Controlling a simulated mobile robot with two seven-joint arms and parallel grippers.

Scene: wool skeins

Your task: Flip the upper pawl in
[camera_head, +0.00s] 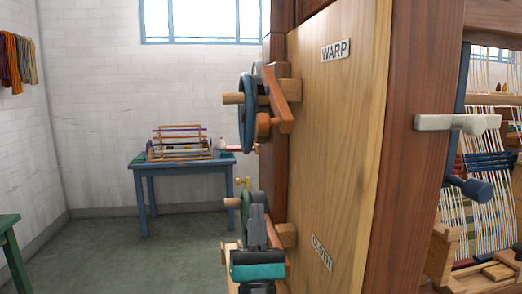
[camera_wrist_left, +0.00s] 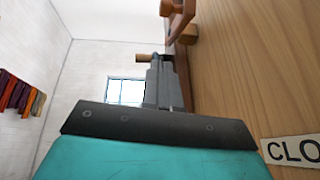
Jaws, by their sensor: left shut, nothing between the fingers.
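The upper wheel (camera_head: 247,112) is a blue-grey disc on the edge of the loom's wooden side panel (camera_head: 335,130), beside the WARP label (camera_head: 336,50). A red-brown wooden lever with a round knob, seemingly the upper pawl (camera_head: 279,98), sits at its right side. Whether it touches the wheel's teeth I cannot tell. My left gripper (camera_head: 254,222) is low, in front of the lower wheel (camera_head: 245,207), and partly hides it. Its fingers point up, shut and empty; they also show in the left wrist view (camera_wrist_left: 165,82), below wooden parts (camera_wrist_left: 180,22).
The CLOTH label (camera_head: 321,253) is on the panel right of my left gripper. A thick loom post (camera_head: 420,130) with a pale handle (camera_head: 457,123) stands at the right. A blue table (camera_head: 180,168) stands at the back.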

